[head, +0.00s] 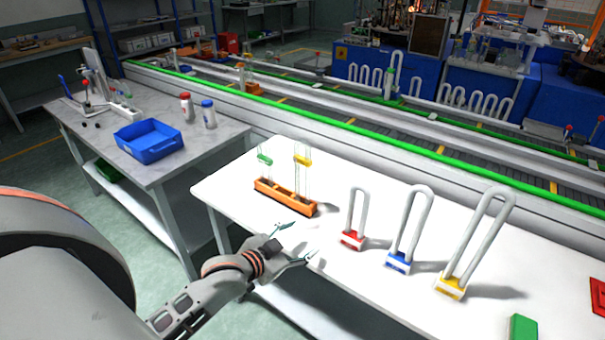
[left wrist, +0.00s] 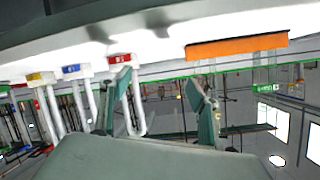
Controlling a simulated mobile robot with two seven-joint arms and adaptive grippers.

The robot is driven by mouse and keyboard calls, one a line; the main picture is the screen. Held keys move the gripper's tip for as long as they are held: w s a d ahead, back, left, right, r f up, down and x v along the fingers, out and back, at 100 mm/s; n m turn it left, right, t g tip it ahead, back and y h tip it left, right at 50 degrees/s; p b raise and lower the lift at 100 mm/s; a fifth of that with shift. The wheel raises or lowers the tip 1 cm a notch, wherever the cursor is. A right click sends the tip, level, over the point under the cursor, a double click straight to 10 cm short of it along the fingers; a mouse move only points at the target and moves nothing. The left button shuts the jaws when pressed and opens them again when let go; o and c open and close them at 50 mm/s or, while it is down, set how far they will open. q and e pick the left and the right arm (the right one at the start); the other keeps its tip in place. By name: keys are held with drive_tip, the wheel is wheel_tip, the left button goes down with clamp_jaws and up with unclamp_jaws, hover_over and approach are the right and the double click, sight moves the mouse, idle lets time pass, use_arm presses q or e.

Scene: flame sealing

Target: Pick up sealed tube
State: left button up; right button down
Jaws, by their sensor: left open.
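An orange rack (head: 286,198) stands on the white table and holds thin clear glass tubes, one with a green clip (head: 264,159) and one with a yellow clip (head: 303,161). I cannot tell which tube is sealed. My left gripper (head: 302,242) is open and empty near the table's front edge, in front of the rack and apart from it. In the left wrist view, which looks upside down, the open fingers (left wrist: 160,106) show with the rack (left wrist: 237,47) and green clip (left wrist: 267,88) to the right. My right gripper is not in view.
U-shaped grey tubes on red (head: 352,240), blue (head: 398,262) and yellow (head: 450,287) bases stand right of the rack. A green block (head: 523,328) lies at the front right. A side table at left holds a blue bin (head: 148,142) and bottles. A conveyor (head: 400,140) runs behind.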

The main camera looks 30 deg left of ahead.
use_arm(q)
drive_tip(key=w+a+r+n+t, duration=0.2)
drive_tip(key=w+a+r+t, duration=0.1)
drive_tip(key=w+a+r, duration=0.15)
drive_tip(key=n+t, duration=0.3)
approach(300, 162)
drive_tip(key=w, duration=0.4)
drive_tip(key=shift+w+d+r, duration=0.1)
drive_tip(key=shift+w+r, duration=0.3)
drive_tip(key=shift+r, duration=0.15)
drive_tip(key=shift+w+d+r+p, duration=0.1)
drive_tip(key=shift+w+p, duration=0.05)
drive_tip(key=shift+w, duration=0.9)
drive_tip(key=shift+w+d+r+p, duration=0.1)
drive_tip(key=shift+w+d+p, duration=0.05)
drive_tip(key=shift+w, duration=0.85)
drive_tip(key=shift+w+d+r+p, duration=0.1)
drive_tip(key=shift+w+p, duration=0.05)
drive_tip(key=shift+w, duration=0.9)
drive_tip(key=c, duration=1.2)
